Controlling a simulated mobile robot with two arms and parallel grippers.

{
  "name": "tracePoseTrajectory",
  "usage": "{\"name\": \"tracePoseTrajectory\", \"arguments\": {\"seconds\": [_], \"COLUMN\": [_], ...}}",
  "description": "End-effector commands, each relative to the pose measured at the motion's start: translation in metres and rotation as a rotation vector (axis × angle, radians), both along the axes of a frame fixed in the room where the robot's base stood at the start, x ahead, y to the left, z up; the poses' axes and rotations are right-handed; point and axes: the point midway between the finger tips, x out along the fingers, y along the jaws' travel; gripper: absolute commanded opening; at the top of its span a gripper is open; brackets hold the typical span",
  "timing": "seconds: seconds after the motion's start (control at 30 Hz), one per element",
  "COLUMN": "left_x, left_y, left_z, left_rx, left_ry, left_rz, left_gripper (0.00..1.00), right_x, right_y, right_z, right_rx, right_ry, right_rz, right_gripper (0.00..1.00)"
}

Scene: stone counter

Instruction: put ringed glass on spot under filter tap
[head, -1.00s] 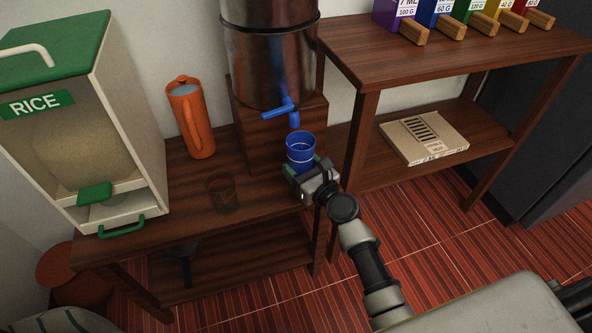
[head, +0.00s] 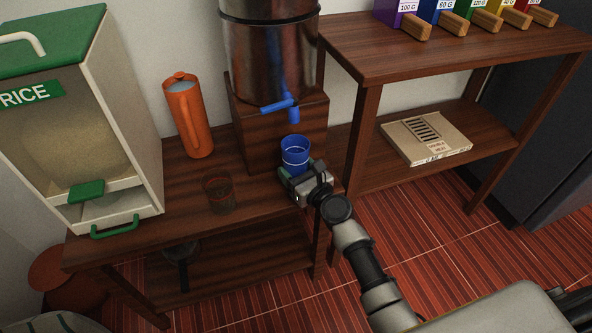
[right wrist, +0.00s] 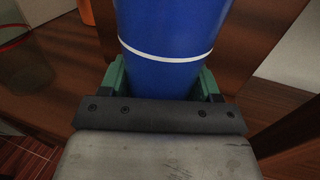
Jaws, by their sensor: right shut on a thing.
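The ringed glass (head: 295,152) is blue with a white ring and stands upright under the blue filter tap (head: 293,111). My right gripper (head: 303,180) is shut on its lower part from the front. In the right wrist view the glass (right wrist: 172,30) fills the space between the green fingers (right wrist: 163,84), and its ring shows clearly. The tap belongs to a steel filter (head: 268,50) on a wooden block (head: 270,130). The glass's base and the spot beneath it are hidden by the gripper. My left gripper is not in view.
A dark see-through glass (head: 219,194) stands left of the gripper on the wooden shelf. An orange pitcher (head: 190,115) and a rice dispenser (head: 85,140) stand further left. A taller table (head: 450,40) with a flat box (head: 426,137) on its lower shelf is at right.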

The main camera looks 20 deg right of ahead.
Motion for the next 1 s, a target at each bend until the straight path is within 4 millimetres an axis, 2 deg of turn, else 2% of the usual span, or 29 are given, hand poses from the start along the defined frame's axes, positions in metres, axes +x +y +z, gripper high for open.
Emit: {"name": "tracePoseTrajectory", "arguments": {"seconds": [0.37,0.4,0.57,0.93,1.0], "left_x": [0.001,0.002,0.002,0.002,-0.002], "left_y": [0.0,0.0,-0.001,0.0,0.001], "left_z": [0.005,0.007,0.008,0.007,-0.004], "left_rx": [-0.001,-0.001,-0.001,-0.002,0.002], "left_ry": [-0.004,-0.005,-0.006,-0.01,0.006], "left_rz": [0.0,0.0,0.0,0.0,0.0], "left_gripper": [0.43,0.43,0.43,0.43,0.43], "right_x": [0.0,0.0,0.0,0.0,-0.008], "right_y": [0.0,0.0,0.0,0.0,-0.003], "right_z": [-0.002,-0.002,-0.002,0.001,0.0], "right_rx": [0.0,0.0,0.0,0.0,0.0], "right_ry": [-0.001,0.0,0.0,0.0,0.003], "right_rz": [0.0,0.0,0.0,0.0,-0.001], "right_gripper": [0.24,0.66,0.88,0.88,0.88]}}
